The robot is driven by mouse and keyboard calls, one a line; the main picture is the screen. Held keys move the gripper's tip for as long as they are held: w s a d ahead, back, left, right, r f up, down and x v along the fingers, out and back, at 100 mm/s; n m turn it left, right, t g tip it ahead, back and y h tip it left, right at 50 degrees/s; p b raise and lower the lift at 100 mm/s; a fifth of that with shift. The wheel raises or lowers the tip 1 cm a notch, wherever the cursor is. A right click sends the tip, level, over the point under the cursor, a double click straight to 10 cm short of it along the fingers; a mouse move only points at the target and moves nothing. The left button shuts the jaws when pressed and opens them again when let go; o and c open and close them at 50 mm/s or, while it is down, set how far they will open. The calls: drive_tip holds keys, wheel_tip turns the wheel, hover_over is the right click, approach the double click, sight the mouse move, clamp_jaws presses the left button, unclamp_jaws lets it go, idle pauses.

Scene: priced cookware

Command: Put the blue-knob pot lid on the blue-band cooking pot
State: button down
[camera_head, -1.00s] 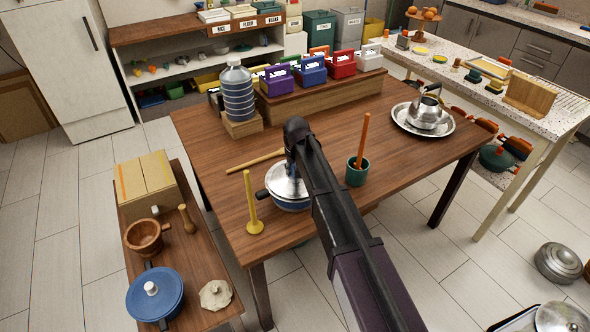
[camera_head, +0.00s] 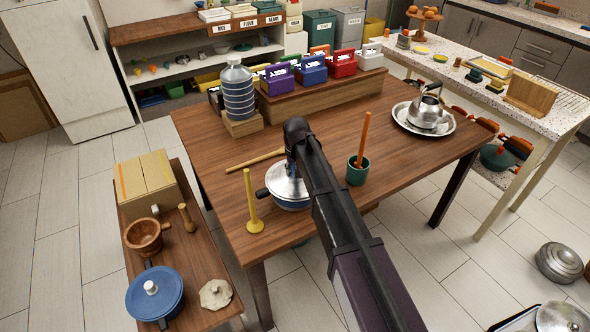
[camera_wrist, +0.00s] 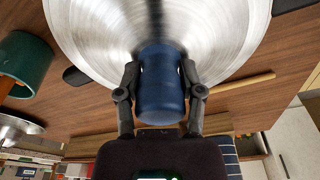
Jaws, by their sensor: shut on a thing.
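My gripper (camera_wrist: 160,92) is shut on the blue knob (camera_wrist: 160,85) of the pot lid, as the wrist view shows. The lid is a shiny silver disc (camera_wrist: 225,35); in the head view the lid (camera_head: 284,182) is partly covered by my arm. Directly under it is the blue-band cooking pot (camera_head: 292,205), standing on the wooden table. The lid appears to lie on or just over the pot's rim; I cannot tell if it is fully seated. The pot's dark handle (camera_head: 262,193) sticks out to the left.
A yellow plunger-like tool (camera_head: 252,205) stands left of the pot. A green cup (camera_head: 357,172) with an orange stick is to the right. A wooden rod (camera_head: 255,160) lies behind. A kettle (camera_head: 425,110) sits on a tray at the table's right.

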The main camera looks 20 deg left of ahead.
drive_tip(key=shift+f, duration=0.1)
drive_tip(key=shift+c, duration=0.7)
unclamp_jaws()
drive_tip(key=shift+o, duration=0.7)
drive_tip(key=shift+s+d+r+p, duration=0.1)
drive_tip(key=shift+s+r+p, duration=0.1)
drive_tip(key=shift+r+p, duration=1.3)
drive_tip(key=shift+s+d+r+p, duration=0.15)
drive_tip(key=shift+s+r+p, duration=0.05)
drive_tip(key=shift+r+p, duration=1.25)
drive_tip(key=shift+s+d+r+p, duration=0.1)
drive_tip(key=shift+s+r+p, duration=0.1)
drive_tip(key=shift+r+p, duration=1.3)
drive_tip(key=shift+f, duration=0.2)
drive_tip(key=f+b, duration=0.2)
drive_tip(key=b, duration=0.1)
drive_tip(key=w+f+b, duration=0.1)
drive_tip(key=f+b, duration=0.5)
drive_tip(key=shift+w+a+f, duration=0.15)
drive_tip(key=shift+a+f, duration=0.1)
drive_tip(key=shift+a, duration=0.05)
